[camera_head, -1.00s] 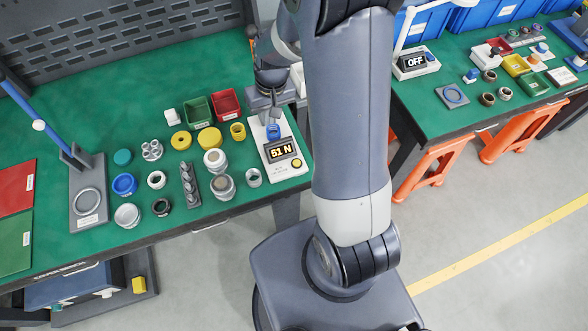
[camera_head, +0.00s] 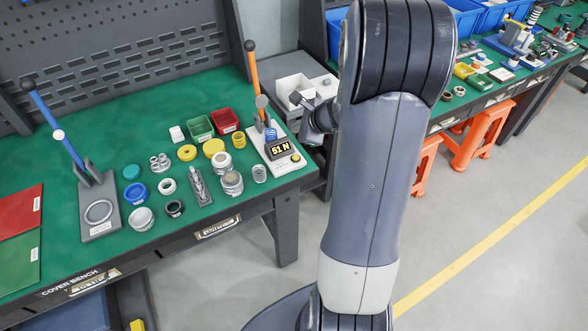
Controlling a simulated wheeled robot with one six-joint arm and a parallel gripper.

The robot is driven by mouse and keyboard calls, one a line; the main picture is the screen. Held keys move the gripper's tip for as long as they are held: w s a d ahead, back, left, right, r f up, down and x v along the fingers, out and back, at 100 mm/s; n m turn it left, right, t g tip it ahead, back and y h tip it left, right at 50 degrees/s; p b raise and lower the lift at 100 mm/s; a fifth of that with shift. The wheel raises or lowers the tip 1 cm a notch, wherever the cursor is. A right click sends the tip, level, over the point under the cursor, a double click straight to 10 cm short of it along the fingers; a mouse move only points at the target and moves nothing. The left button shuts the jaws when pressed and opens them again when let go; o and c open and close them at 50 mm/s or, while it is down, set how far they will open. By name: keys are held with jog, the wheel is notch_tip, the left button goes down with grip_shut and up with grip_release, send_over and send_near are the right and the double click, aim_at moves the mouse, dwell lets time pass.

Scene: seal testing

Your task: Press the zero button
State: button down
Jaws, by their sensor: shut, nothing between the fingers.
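The seal tester (camera_head: 283,168) is a white-based unit at the right end of the green bench, with an orange lever (camera_head: 254,75) standing upright behind it. Its display (camera_head: 278,147) reads 51 N in lit digits. A round yellow button (camera_head: 296,158) sits just right of the display; its label is too small to read. A blue coil spring (camera_head: 270,134) stands on the tester behind the display. My gripper (camera_head: 300,98) is small in view, beyond and right of the tester, apart from the button. It is shut and empty, partly merging with the bin behind it.
Red (camera_head: 225,121) and green (camera_head: 200,127) bins stand left of the tester, with several rings and springs before them. A metal spring (camera_head: 259,174) stands just left of the tester. Orange stools (camera_head: 480,135) stand at right.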

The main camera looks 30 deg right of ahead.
jog(key=shift+d, duration=0.1)
dwell(0.3)
notch_tip(320, 180, down, 9)
jog(key=b, duration=0.8)
dwell(1.8)
jog(key=shift+f+b, duration=0.35)
jog(key=shift+b, duration=0.15)
jog(key=shift+f+b, duration=0.4)
jog(key=shift+b, duration=0.05)
dwell(0.5)
jog(key=shift+r, duration=0.15)
jog(key=shift+r+p, duration=0.65)
jog(key=shift+r, duration=0.05)
jog(key=shift+r+p, duration=2.1)
jog(key=shift+r, duration=0.35)
